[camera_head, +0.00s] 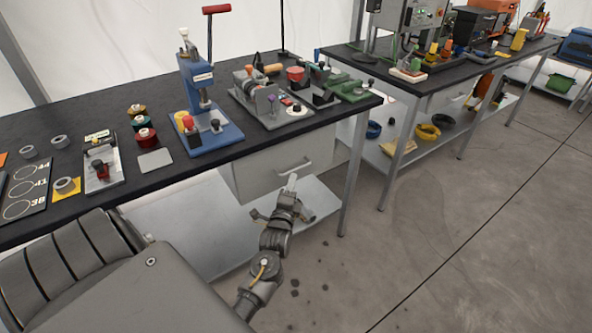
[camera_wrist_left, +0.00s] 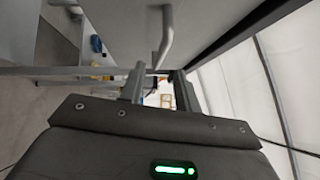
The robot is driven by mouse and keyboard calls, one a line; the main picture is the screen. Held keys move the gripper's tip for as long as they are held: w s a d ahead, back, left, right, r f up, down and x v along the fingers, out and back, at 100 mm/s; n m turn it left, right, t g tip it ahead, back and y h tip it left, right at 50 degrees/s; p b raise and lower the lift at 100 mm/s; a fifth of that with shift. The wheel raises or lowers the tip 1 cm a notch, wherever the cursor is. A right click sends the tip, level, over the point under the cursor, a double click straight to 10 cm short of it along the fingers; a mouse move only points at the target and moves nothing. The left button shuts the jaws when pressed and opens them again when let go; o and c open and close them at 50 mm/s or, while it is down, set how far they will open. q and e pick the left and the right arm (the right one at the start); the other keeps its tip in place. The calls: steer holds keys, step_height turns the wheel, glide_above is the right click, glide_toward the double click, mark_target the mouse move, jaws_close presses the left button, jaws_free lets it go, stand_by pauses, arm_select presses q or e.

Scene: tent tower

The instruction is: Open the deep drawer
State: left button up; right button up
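The drawer (camera_head: 258,178) is a light grey unit under the black workbench, and its front looks closed. Its bar handle (camera_head: 294,167) is on the front near the top. In the left wrist view the handle (camera_wrist_left: 164,40) runs down from the top toward the gap between my fingers. My left gripper (camera_head: 291,182) is just in front of the handle, below it in the head view. In the left wrist view its fingers (camera_wrist_left: 158,90) stand apart with background showing between them. I cannot tell whether they touch the handle. My right gripper is not in view.
The workbench top (camera_head: 60,120) holds a blue press (camera_head: 205,100), a grey fixture, spools and a size board. A lower shelf (camera_head: 185,225) runs under it. A bench leg (camera_head: 355,175) stands right of the drawer. The floor (camera_head: 450,230) to the right is clear.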

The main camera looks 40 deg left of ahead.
mark_target(296, 169)
arm_select(q)
steer(key=x, duration=0.7)
jaws_close()
